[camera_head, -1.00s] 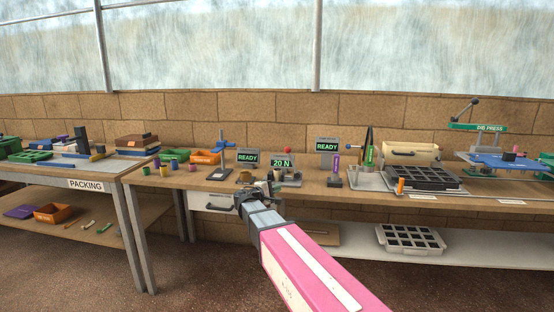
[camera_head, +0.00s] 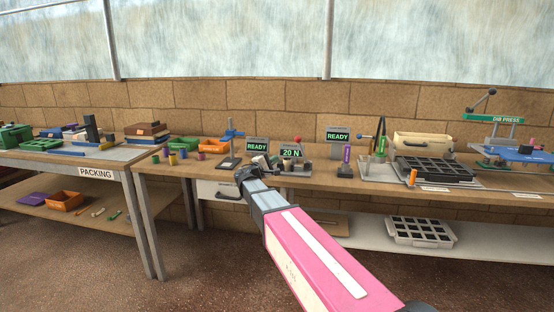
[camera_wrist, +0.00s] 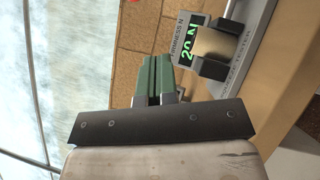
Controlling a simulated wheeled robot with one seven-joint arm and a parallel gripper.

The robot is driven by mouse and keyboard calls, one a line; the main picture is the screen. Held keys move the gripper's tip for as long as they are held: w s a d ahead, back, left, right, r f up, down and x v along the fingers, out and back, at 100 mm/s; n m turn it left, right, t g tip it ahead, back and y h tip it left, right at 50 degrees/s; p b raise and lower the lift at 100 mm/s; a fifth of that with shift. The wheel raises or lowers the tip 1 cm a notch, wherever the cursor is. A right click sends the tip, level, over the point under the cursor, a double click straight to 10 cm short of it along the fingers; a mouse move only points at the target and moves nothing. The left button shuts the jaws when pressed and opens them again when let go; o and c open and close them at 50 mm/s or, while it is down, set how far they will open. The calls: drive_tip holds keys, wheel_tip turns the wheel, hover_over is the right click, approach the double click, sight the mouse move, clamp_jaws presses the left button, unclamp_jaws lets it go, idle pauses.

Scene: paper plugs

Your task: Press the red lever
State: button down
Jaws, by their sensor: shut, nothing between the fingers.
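The red lever's round knob (camera_head: 297,141) shows just above the firmness tester's display (camera_head: 291,153), which reads 20 N. In the wrist view the same display (camera_wrist: 187,42) stands at the upper right, beside a tan plug (camera_wrist: 212,44) between two dark blocks. A small bit of red (camera_wrist: 135,1) shows at the top edge there; I cannot tell if it is the knob. My gripper (camera_head: 241,172) is at the bench's front edge, left of and in front of the tester. Its green fingers (camera_wrist: 153,75) are shut, empty and apart from the tester.
A stand with a blue top (camera_head: 231,134) and a READY screen (camera_head: 257,145) are left of the tester. Another READY screen (camera_head: 338,135) and a purple-labelled post (camera_head: 347,156) are to its right.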

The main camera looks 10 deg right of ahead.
sight(303, 152)
drive_tip(key=shift+w+d+r, duration=0.5)
drive_tip(key=shift+w+d, duration=0.25)
drive_tip(key=shift+d, duration=0.8)
drive_tip(key=shift+w+d+r, duration=0.55)
drive_tip(key=shift+w+d, duration=0.15)
drive_tip(key=shift+d, duration=0.9)
drive_tip(key=shift+w+d+r, duration=0.5)
drive_tip(key=shift+w+d, duration=0.25)
drive_tip(key=shift+d, duration=0.8)
drive_tip(key=shift+d+r, duration=0.1)
